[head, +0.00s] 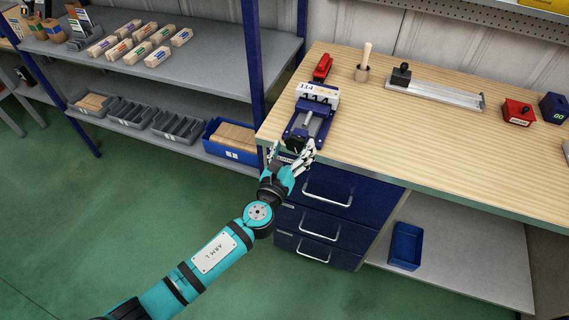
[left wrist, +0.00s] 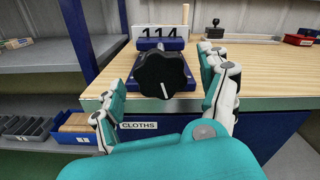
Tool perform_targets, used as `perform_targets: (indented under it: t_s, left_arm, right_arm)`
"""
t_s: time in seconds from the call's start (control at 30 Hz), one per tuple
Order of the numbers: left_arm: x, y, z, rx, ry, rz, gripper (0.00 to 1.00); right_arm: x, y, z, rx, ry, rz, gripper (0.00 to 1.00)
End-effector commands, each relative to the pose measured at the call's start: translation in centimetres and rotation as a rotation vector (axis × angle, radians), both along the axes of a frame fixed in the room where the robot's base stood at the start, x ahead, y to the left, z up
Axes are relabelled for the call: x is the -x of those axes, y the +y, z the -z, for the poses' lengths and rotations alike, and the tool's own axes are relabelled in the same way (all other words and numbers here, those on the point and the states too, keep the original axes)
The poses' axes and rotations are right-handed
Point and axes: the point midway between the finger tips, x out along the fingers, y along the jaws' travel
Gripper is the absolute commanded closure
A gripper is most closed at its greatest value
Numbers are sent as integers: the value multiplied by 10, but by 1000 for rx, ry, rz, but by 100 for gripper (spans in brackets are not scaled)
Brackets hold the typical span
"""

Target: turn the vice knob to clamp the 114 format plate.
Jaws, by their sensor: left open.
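The blue vice (head: 304,128) stands at the left front edge of the wooden workbench. The white plate marked 114 (head: 318,94) sits at the vice's far end. It also shows in the left wrist view (left wrist: 161,31), behind the knob. The black vice knob (left wrist: 163,74) faces the left wrist camera, with a white line pointing down and slightly right. My left gripper (head: 291,154) is at the bench's front edge, in front of the knob. In the left wrist view its open fingers (left wrist: 163,92) are on either side of the knob. I cannot tell whether they touch it. My right gripper is not in view.
A red tool (head: 322,67) and a wooden-handled stamp (head: 364,62) stand behind the vice. A metal rail (head: 435,91) and a red box (head: 517,113) are farther right. Drawers (head: 330,190) lie below. A shelf post (head: 255,60) rises to the left. The bench's front middle is clear.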

Motion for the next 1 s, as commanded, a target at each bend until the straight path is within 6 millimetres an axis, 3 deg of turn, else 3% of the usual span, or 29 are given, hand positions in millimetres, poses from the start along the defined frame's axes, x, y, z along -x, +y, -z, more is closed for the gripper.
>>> perform_targets:
  t_s: [0.3, 0.5, 1.0]
  left_arm:
    - [65, 21, 2, -1, 5, 1, 22]
    - [92, 30, 2, -2, 4, 0, 22]
    - [100, 33, 1, -2, 2, 1, 22]
  right_arm:
    - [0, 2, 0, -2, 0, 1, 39]
    - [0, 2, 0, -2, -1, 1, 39]
    - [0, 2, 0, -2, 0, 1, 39]
